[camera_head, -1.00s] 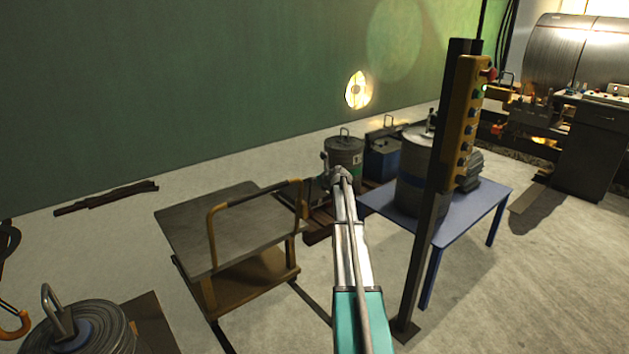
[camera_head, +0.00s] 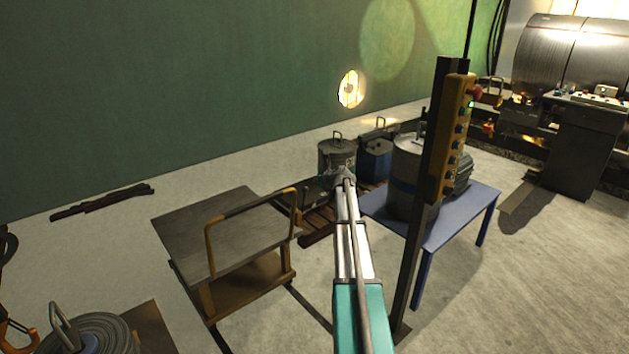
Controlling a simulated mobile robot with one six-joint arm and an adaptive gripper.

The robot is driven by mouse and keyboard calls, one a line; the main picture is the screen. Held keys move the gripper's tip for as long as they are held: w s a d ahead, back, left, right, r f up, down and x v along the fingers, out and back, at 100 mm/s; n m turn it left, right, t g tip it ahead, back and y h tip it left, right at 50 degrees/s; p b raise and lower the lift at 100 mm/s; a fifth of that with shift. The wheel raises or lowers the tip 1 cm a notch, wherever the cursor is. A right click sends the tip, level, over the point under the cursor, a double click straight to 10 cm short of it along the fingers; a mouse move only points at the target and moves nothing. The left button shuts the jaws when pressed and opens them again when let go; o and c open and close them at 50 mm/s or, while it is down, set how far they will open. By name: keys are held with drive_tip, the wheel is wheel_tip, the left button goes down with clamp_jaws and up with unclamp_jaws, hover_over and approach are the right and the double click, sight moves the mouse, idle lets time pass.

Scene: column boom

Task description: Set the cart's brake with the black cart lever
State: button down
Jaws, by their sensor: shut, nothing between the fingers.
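The cart (camera_head: 200,222) has a grey flat top, a lower yellow-brown shelf and a yellow push handle (camera_head: 211,250) with a dark upper bar. It stands left of my boom. I cannot clearly make out the black cart lever; small dark shapes lie near the handle's right upper corner. My gripper (camera_head: 343,178) is small at the far end of my boom, right of the cart handle, and appears shut and empty. Its fingers are mostly hidden behind the wrist. In the picture it overlaps the grey canister (camera_head: 337,153) behind; I cannot tell any contact.
A dark post with a yellow button box (camera_head: 457,135) stands close right of my boom. Behind it, a blue table (camera_head: 468,215) carries a drum (camera_head: 408,150). A blue container (camera_head: 375,160) stands near the pallet (camera_head: 322,228). A coil (camera_head: 95,335) lies front left.

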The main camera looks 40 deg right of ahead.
drive_tip(key=shift+s+r, duration=0.3)
drive_tip(key=shift+r, duration=0.15)
drive_tip(key=shift+a, duration=0.15)
idle(0.3)
drive_tip(key=s+a+f+n+g+y, duration=0.1)
drive_tip(key=s+a+f+n+g, duration=0.15)
drive_tip(key=a+n, duration=0.7)
drive_tip(key=s+a+f+n+g+y, duration=0.2)
drive_tip(key=s+a+n, duration=0.2)
drive_tip(key=a, duration=1)
drive_tip(key=s+a+f+n+g+y, duration=0.1)
drive_tip(key=s+a+f+n+g, duration=0.15)
drive_tip(key=a+n, duration=0.7)
drive_tip(key=s+a+f+n+g+h, duration=0.25)
drive_tip(key=s+a+n+g, duration=0.25)
drive_tip(key=s+a+n, duration=1.35)
drive_tip(key=s+a+r+m+p, duration=0.2)
drive_tip(key=s+r+m+p, duration=0.1)
drive_tip(key=r+p, duration=1.1)
drive_tip(key=shift+r+p, duration=0.4)
drive_tip(key=shift+p, duration=0.5)
